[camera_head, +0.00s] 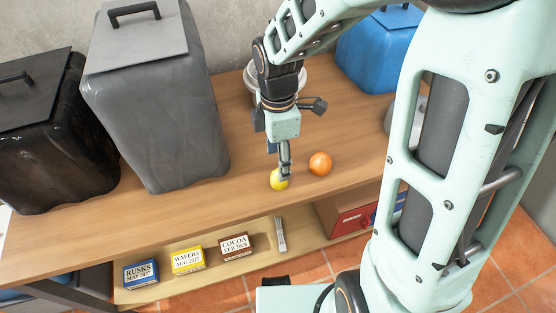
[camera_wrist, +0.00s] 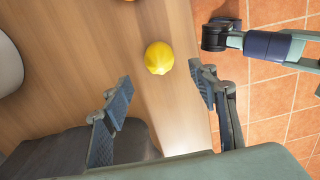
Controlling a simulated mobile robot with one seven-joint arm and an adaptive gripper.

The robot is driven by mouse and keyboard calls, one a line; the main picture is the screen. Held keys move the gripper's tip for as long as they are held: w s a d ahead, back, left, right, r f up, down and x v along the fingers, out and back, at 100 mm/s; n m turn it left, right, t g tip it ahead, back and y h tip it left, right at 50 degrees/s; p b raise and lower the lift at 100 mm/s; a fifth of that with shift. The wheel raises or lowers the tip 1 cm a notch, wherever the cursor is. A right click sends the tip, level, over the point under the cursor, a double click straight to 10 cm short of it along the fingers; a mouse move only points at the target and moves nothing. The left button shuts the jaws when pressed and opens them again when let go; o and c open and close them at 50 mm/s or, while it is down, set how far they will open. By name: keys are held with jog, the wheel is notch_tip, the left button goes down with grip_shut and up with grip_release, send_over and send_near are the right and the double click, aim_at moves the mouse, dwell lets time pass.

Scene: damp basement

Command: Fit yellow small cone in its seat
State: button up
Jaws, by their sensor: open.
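No yellow small cone or seat can be made out in either view. A yellow, rounded, lemon-like thing (camera_head: 278,182) lies on the wooden tabletop near its front edge; it also shows in the wrist view (camera_wrist: 159,58). My gripper (camera_head: 284,172) points down at it, and in the head view its fingers partly cover it. In the wrist view my gripper (camera_wrist: 160,90) is open and empty, with its two fingers wide apart. The yellow thing appears just beyond the fingertips, roughly centred between them. Whether a finger touches it cannot be told.
An orange (camera_head: 320,164) lies just right of the yellow thing. Grey (camera_head: 155,90), black (camera_head: 45,135) and blue (camera_head: 372,50) lidded bins stand on the table (camera_head: 225,220). The lower shelf holds boxes of rusks (camera_head: 141,273), wafers (camera_head: 188,260) and cocoa (camera_head: 236,246).

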jog(key=f, duration=0.3)
jog(key=f+b, duration=0.1)
jog(key=f, duration=0.2)
jog(key=shift+d+f, duration=0.2)
jog(key=shift+f, duration=0.1)
jog(key=shift+c, duration=0.2)
jog(key=c, duration=1.1)
jog(key=shift+r, duration=0.1)
